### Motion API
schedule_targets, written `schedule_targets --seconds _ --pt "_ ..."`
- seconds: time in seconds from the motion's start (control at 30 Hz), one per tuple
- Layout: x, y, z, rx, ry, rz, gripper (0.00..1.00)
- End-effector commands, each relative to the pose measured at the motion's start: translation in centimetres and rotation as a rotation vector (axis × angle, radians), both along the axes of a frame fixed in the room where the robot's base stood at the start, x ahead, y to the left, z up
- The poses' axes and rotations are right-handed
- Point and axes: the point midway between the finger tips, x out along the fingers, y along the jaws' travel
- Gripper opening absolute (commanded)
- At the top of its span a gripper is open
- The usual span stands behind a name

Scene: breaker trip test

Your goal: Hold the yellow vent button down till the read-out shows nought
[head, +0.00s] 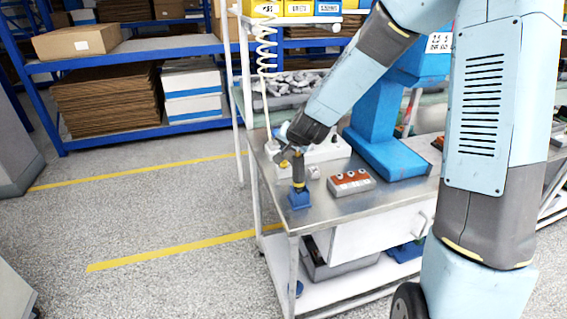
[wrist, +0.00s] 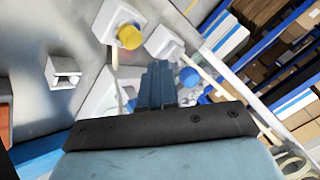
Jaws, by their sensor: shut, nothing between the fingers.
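The yellow button (wrist: 129,37) sits on a white housing in the wrist view, up and left of my fingertips. My gripper (wrist: 158,70) is shut and empty. Its tips show apart from the yellow button in the picture; I cannot tell the depth between them. In the head view my gripper (head: 286,153) is low over the left end of the metal cart top (head: 335,208), by the white housings. I cannot make out a read-out with a legible number.
A grey box with an orange top (head: 351,181) sits on the cart, right of my gripper. A big blue stand (head: 375,130) rises behind. The floor left of the cart is clear.

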Motion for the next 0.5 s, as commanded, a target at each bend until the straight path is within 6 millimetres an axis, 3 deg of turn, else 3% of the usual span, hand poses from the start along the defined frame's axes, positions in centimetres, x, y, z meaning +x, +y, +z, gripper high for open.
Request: schedule_targets --seconds 0.23,0.5 --pt "0.0 0.0 2.0 -0.001 -0.002 0.000 0.00" --pt "0.0 0.0 2.7 0.001 0.000 0.001 0.00"
